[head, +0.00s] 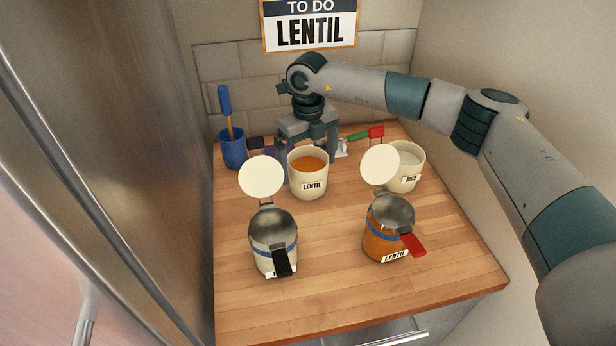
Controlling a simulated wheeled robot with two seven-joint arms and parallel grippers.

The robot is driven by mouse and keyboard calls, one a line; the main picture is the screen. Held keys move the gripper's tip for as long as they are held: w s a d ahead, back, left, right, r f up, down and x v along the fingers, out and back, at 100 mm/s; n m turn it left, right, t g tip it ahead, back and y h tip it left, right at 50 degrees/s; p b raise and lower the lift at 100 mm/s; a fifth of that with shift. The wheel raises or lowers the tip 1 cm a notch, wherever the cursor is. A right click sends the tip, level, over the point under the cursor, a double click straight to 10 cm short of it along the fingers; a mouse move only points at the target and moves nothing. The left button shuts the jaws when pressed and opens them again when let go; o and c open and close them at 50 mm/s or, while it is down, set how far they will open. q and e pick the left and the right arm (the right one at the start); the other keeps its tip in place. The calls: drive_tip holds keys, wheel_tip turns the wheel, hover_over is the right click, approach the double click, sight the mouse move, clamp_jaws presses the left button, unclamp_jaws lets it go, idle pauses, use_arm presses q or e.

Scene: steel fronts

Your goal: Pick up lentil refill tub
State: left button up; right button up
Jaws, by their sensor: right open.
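The lentil refill tub (308,188) is a cream tub labelled LENTIL, filled with orange lentils. It stands upright on the wooden counter, back of centre. My right gripper (309,146) points down at the tub's back rim, with its fingers spread to the left and right. The tub hides part of the fingers, and I cannot tell whether they touch it. My left gripper is not in view. A glass jar labelled LENTIL (384,240), with a red handle and raised cream lid, stands front right. The sign (310,30) on the wall reads TO DO LENTIL.
A rice tub (407,170) stands behind the lentil jar's raised lid. A second open jar (272,240) with a black handle stands front left. A blue cup (233,150) holds a blue-handled utensil. Coloured handles (366,135) lie at the back. The counter's front middle is clear.

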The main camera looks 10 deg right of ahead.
idle(0.3)
drive_tip(key=shift+r, duration=0.1)
drive_tip(key=c, duration=1.5)
drive_tip(key=shift+r, duration=0.45)
wheel_tip(320, 180, up, 3)
drive_tip(key=shift+f+b, duration=0.1)
drive_tip(key=shift+b, duration=0.75)
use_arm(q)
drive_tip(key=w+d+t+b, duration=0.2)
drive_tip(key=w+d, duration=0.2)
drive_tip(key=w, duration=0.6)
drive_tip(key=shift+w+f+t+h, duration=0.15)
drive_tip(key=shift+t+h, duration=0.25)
use_arm(e)
wheel_tip(320, 180, up, 6)
drive_tip(key=shift+r, duration=0.15)
drive_tip(key=shift+r, duration=0.1)
